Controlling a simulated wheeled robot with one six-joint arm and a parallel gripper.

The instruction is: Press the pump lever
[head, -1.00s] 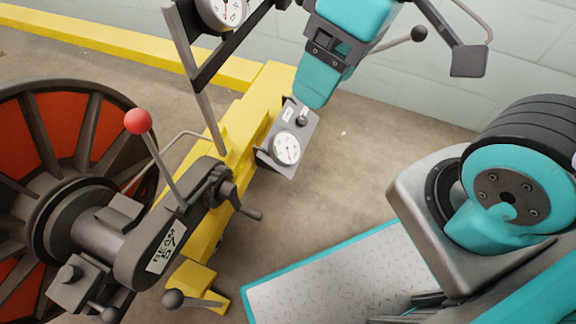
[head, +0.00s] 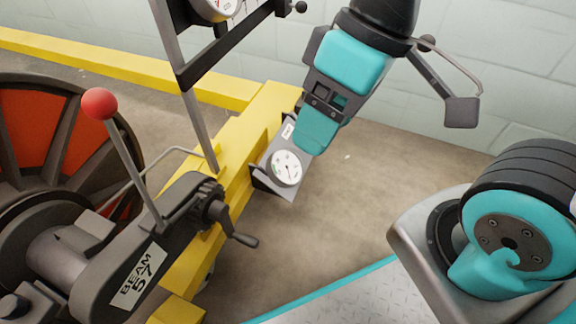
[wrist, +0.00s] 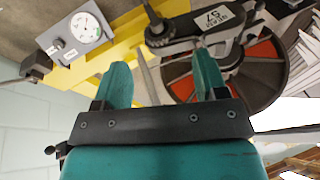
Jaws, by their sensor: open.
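A lever with a red ball knob (head: 98,104) slants up from the dark grey housing (head: 150,240) marked "BEAM 57" at left in the head view. A crank handle (head: 239,240) juts from that housing. No label shows which handle is the pump lever. My gripper (head: 313,138) is in front of the grey gauge box (head: 262,180), covering part of its top, right of the red-knobbed lever and apart from it. In the wrist view my gripper (wrist: 162,78) has its two teal fingers apart with nothing held between them. The gauge box also shows there (wrist: 68,65).
A yellow frame (head: 245,130) runs behind the housing. A large red-and-grey beam wheel (head: 50,130) fills the left. A dark arm with a square pad (head: 461,112) stands right of my gripper. Floor right of the gauge box is clear.

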